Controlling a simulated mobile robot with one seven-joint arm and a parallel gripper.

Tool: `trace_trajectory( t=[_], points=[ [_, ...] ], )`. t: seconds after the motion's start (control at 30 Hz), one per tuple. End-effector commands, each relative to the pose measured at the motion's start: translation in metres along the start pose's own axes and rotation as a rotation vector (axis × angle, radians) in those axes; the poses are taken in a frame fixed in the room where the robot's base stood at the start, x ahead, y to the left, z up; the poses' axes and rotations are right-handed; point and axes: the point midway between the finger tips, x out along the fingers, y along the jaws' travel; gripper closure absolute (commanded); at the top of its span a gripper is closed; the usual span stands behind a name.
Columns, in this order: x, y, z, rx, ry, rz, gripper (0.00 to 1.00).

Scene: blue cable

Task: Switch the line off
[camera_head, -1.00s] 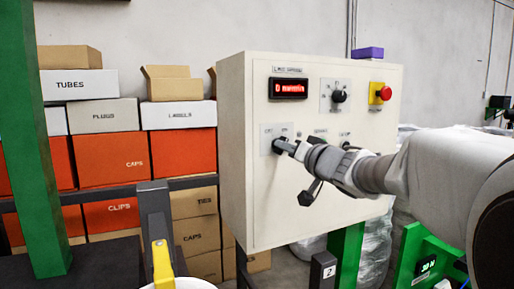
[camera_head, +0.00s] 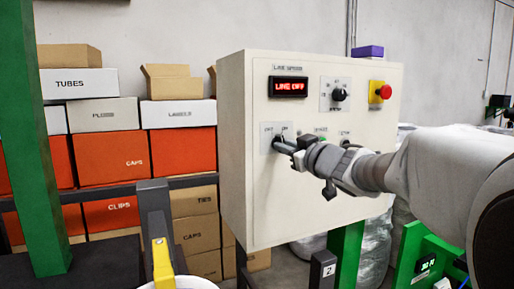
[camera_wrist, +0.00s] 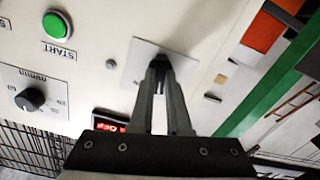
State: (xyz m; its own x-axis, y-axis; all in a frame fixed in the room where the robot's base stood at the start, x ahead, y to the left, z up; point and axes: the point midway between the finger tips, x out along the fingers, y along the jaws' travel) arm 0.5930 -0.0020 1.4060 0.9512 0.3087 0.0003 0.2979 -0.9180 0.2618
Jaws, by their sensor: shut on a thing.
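The cream control box (camera_head: 238,190) has a grey switch plate (camera_head: 267,137) at the lower left of its face. My gripper (camera_head: 281,142) reaches in from the right and is shut on the dark switch knob on this plate. In the wrist view the two fingers (camera_wrist: 160,68) close around the knob, which is mostly hidden between them. The plate (camera_wrist: 136,62) shows around the fingertips. The red-lit display (camera_head: 289,87) above reads "LINE OFF". It also shows partly in the wrist view (camera_wrist: 105,127), behind the gripper body.
A black speed dial (camera_head: 339,95) and a red button on yellow (camera_head: 380,92) are at the upper right of the panel. A green START button (camera_wrist: 57,25) is close to my gripper. Boxes (camera_head: 110,158) fill shelves at left; a green post (camera_head: 30,140) stands in front.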

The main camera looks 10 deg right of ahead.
Motion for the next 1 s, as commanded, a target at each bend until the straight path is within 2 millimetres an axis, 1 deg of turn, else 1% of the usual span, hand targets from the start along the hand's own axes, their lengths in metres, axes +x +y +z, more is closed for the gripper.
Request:
trace_trajectory(
  t=[0.2,0.4,0.63,1.0],
  points=[
    [-0.0002,0.0001,0.0012,-0.144,-0.001,0.001,1.00],
    [-0.0001,0.0000,0.0010,-0.228,-0.001,0.001,1.00],
    [-0.0001,-0.0002,0.0007,-0.270,-0.001,0.000,1.00],
    [-0.0001,-0.0002,0.0007,-0.275,-0.002,0.000,1.00]
  ],
)
